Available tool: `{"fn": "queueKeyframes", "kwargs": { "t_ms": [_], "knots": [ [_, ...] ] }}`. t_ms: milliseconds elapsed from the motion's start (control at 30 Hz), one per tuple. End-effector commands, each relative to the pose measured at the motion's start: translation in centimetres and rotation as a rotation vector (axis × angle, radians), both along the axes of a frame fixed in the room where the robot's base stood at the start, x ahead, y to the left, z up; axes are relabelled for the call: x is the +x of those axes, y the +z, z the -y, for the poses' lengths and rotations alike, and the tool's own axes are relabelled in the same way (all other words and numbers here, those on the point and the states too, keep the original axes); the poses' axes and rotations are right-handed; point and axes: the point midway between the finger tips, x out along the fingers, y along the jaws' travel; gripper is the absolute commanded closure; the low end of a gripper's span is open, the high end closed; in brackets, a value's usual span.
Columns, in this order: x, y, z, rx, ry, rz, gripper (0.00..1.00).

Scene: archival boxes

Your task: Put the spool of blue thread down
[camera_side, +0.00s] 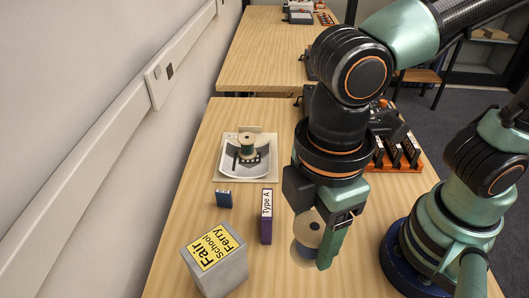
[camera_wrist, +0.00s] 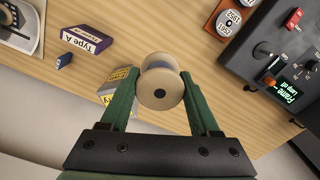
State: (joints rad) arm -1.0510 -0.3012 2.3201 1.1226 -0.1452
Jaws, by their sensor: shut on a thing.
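My gripper (camera_side: 318,248) is shut on a spool (camera_side: 308,226) with pale wooden ends and a dark centre hole. In the wrist view the spool (camera_wrist: 160,92) sits between the two green fingers of my gripper (camera_wrist: 160,74), one end facing the camera.
A grey box labelled Fair Ferry School (camera_side: 217,262), a purple Type A box (camera_side: 266,217) and a small blue box (camera_side: 223,199) stand left of my gripper. A control panel (camera_wrist: 280,60) is at right in the wrist view.

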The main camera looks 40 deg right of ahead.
Motion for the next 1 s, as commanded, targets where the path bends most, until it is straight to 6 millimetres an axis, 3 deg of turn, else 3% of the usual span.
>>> {"fn": "queueKeyframes", "kwargs": {
  "t_ms": [200, 500, 1000],
  "knots": [
    [-0.1, -5.6, 0.2, -0.01, -0.002, -0.006, 0.92],
    [0.0, -11.9, 0.2, -0.007, -0.003, -0.004, 0.92],
    [0.0, -16.1, 0.1, -0.005, -0.003, -0.003, 0.92]
  ]
}}
